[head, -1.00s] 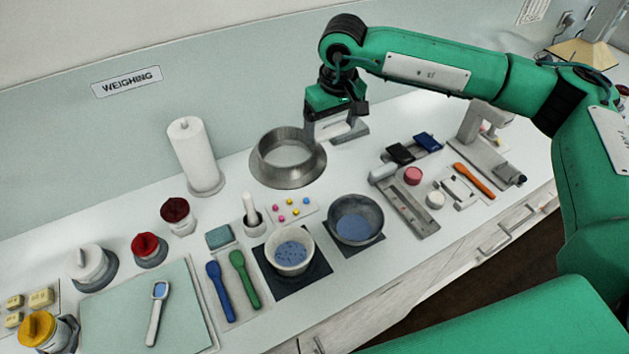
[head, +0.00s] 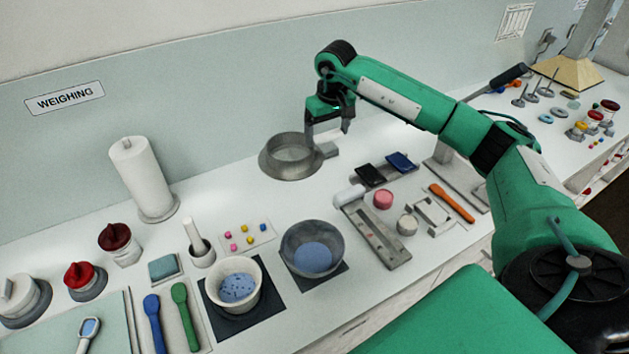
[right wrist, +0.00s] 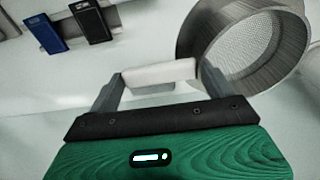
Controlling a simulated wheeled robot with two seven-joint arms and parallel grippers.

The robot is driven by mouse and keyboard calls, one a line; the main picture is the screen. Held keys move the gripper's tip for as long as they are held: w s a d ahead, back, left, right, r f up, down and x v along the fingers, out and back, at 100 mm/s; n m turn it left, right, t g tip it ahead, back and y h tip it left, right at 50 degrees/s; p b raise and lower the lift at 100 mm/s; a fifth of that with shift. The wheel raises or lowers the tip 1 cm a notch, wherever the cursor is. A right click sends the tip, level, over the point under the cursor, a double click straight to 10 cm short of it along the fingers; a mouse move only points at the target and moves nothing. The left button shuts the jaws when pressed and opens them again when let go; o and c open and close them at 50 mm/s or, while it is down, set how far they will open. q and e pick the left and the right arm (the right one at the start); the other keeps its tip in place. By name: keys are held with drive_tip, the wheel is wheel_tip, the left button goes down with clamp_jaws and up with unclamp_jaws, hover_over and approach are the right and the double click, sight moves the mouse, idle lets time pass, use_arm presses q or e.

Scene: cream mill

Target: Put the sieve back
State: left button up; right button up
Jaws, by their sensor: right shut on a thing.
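The sieve (head: 291,148) is a round grey metal drum at the back of the counter, within a wider, low metal ring (head: 265,165). I cannot tell whether it rests fully on the ring. In the right wrist view the sieve (right wrist: 240,45) is at the upper right, with its mesh showing. Its pale handle (right wrist: 158,73) lies between the fingers of my right gripper (right wrist: 155,85). In the head view my right gripper (head: 328,140) is just right of the sieve, shut on the handle. My left gripper is not in view.
A paper roll (head: 142,178) stands left of the sieve. In front are a grey bowl (head: 312,247) and a white bowl (head: 236,285), both with blue contents. Dark and blue boxes (head: 401,161) and a metal rail (head: 377,237) lie front right.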

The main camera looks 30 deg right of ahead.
wheel_tip(320, 180, down, 15)
drive_tip(key=p, duration=0.4)
drive_tip(key=shift+d+f+p, duration=0.1)
drive_tip(key=shift+p, duration=0.25)
drive_tip(key=shift+f+b, duration=0.25)
drive_tip(key=shift+b, duration=0.05)
drive_tip(key=o, duration=1)
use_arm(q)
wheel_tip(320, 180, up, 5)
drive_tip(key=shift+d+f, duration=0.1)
use_arm(e)
drive_tip(key=shift+o, duration=0.2)
drive_tip(key=shift+r+p, duration=0.25)
drive_tip(key=shift+p, duration=0.1)
use_arm(q)
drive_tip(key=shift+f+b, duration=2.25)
drive_tip(key=shift+b, duration=0.35)
use_arm(e)
wheel_tip(320, 180, up, 12)
drive_tip(key=s, duration=0.1)
drive_tip(key=shift+s+f, duration=0.15)
drive_tip(key=shift+s, duration=0.15)
